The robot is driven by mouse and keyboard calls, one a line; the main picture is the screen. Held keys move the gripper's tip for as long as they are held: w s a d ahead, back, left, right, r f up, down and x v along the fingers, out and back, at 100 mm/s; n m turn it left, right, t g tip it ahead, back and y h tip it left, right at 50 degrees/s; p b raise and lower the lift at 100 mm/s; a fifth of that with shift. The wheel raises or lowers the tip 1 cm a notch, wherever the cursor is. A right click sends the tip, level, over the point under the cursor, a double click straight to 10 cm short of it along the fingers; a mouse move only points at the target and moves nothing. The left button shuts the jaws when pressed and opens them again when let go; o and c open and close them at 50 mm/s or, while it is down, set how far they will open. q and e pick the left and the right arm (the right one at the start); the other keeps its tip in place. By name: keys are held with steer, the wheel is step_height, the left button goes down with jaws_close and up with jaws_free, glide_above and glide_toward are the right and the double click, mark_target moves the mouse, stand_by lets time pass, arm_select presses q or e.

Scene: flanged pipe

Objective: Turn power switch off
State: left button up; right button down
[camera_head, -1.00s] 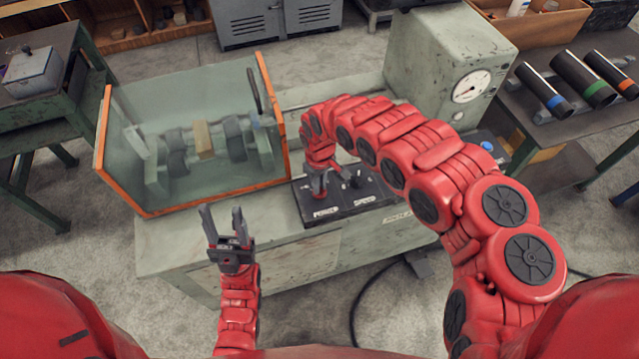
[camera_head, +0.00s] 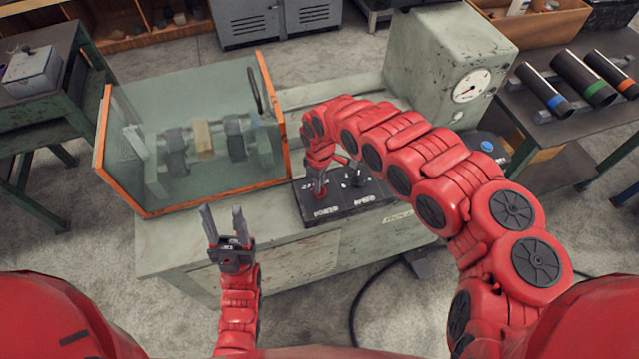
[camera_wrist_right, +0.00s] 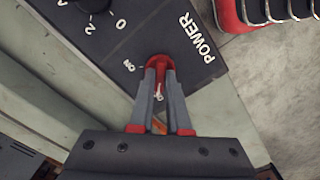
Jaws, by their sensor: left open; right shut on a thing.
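A black control panel (camera_head: 345,203) lies on the front of the grey-green machine bench. It carries the power switch, a small red lever (camera_wrist_right: 158,61) between the "POWER" and "ON" lettering in the right wrist view. My right gripper (camera_head: 320,190) reaches down onto the panel's left side. In the right wrist view my right gripper (camera_wrist_right: 160,76) is shut on the red lever, its fingertips covering part of it. Whether the lever is on or off is hard to tell. My left gripper (camera_head: 225,222) is open and empty in front of the bench.
A black speed knob (camera_wrist_right: 92,3) sits beside the switch. A glass guard with an orange frame (camera_head: 190,197) covers a shaft to the left. A grey box with a gauge (camera_head: 471,86) stands behind right. A blue button (camera_head: 487,146) is further right.

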steer(key=shift+w, duration=0.1)
steer(key=c, duration=0.9)
jaws_free()
step_height(320, 180, up, 18)
steer(key=p, duration=0.3)
steer(key=shift+f, duration=0.25)
